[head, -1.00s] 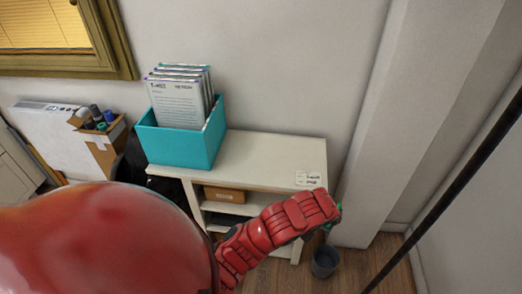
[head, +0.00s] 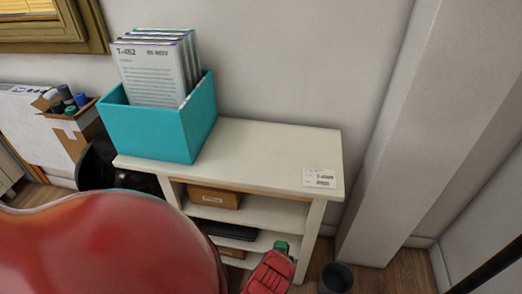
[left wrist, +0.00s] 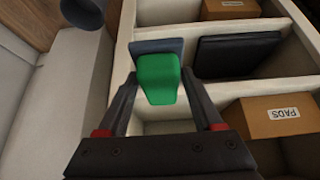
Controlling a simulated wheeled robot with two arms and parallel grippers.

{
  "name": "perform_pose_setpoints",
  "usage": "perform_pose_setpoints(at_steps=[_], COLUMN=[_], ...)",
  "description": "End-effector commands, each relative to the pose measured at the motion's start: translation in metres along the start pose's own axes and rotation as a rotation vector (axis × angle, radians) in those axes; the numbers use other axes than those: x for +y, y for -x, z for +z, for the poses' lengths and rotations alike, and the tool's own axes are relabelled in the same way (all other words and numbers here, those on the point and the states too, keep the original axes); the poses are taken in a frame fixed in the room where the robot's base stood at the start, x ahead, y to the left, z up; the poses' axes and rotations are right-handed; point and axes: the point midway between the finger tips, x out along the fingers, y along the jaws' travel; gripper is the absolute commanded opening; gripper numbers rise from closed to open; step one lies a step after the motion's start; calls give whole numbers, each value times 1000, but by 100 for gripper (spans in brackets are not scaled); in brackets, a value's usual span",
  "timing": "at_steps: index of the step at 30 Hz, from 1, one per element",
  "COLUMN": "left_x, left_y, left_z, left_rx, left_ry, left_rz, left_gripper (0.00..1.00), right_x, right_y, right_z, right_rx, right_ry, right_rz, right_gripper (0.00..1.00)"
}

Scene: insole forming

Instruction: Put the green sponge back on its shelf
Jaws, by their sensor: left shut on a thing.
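The green sponge (head: 282,246) is a small block at the tip of my left gripper (head: 276,258), in front of the white shelf unit (head: 255,150). In the left wrist view the green sponge (left wrist: 158,78) sits between the two dark fingers, which are shut on it. A flat dark grey-blue piece (left wrist: 157,46) lies directly behind it; I cannot tell whether it belongs to the sponge. The sponge is by the right side of the open shelf front, and I cannot tell if it touches a board. My right gripper is not in view.
A dark flat tray (left wrist: 238,54) and a cardboard box marked PADS (left wrist: 272,116) occupy shelves. A dark bucket (head: 336,278) stands right of the unit on the floor.

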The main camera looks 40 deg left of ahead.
Motion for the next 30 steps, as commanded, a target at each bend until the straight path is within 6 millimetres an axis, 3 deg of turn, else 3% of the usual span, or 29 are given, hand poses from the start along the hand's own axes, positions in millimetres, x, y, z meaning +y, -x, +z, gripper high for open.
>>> perform_pose_setpoints(at_steps=[13,30], left_x=[-1,0], left_y=[-59,-95], left_z=[-94,-147], left_rx=[2,-3], left_ry=[3,1], left_rz=[-2,-1], left_gripper=[23,23], right_x=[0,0], right_y=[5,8], right_z=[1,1], right_rx=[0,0], right_ry=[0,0], right_rz=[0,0], right_gripper=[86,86])
